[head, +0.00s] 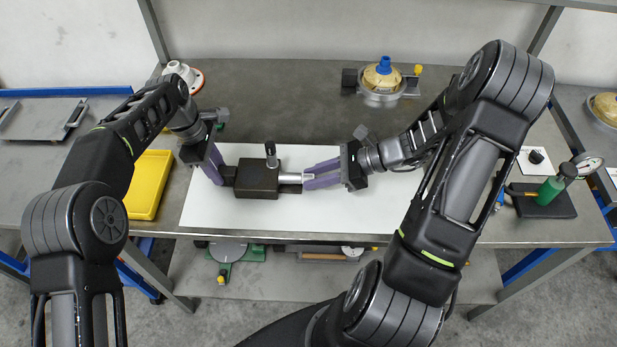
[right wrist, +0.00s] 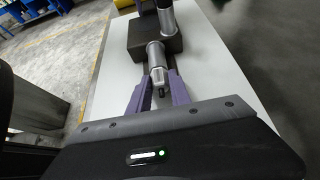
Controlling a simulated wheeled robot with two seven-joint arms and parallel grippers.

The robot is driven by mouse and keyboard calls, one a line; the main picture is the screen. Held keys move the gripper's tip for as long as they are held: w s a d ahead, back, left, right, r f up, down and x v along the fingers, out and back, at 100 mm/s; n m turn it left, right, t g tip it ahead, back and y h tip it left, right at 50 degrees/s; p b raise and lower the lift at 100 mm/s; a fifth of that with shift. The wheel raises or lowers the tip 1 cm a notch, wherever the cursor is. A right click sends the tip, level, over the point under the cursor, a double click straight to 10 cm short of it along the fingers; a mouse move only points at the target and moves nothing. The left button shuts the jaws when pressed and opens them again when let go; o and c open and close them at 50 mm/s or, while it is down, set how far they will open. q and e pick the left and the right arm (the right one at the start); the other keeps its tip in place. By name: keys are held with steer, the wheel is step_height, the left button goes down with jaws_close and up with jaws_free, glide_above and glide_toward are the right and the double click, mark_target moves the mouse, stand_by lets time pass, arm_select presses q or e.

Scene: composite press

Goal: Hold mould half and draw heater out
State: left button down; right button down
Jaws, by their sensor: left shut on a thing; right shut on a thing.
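The mould half (head: 257,180) is a dark brown block lying on a white mat (head: 330,220). My left gripper (head: 221,178) is shut on the left end of the mould half. The heater (head: 290,178) is a silver cylinder sticking out of the block's right side. My right gripper (head: 308,178) is shut on the heater's outer end. In the right wrist view the heater (right wrist: 156,55) lies between the purple fingers (right wrist: 158,90), in line with the mould half (right wrist: 140,35). How deep the heater sits inside is hidden.
A yellow tray (head: 150,185) lies left of the mat. A brass-coloured device with a blue cap (head: 383,78) stands at the back. The mat's front right part is clear.

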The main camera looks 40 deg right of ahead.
steer(key=shift+s+d, duration=0.1)
steer(key=shift+d, duration=0.1)
stand_by(0.5)
steer(key=shift+s+d, duration=0.85)
steer(key=shift+d, duration=0.25)
steer(key=shift+s+d, duration=0.8)
steer(key=shift+d, duration=0.25)
steer(key=shift+s+d, duration=0.85)
steer(key=shift+d, duration=0.25)
arm_select(q)
steer(key=c, duration=1)
jaws_free()
steer(key=v, duration=0.7)
steer(key=shift+w+r, duration=0.1)
steer(key=shift+r, duration=0.2)
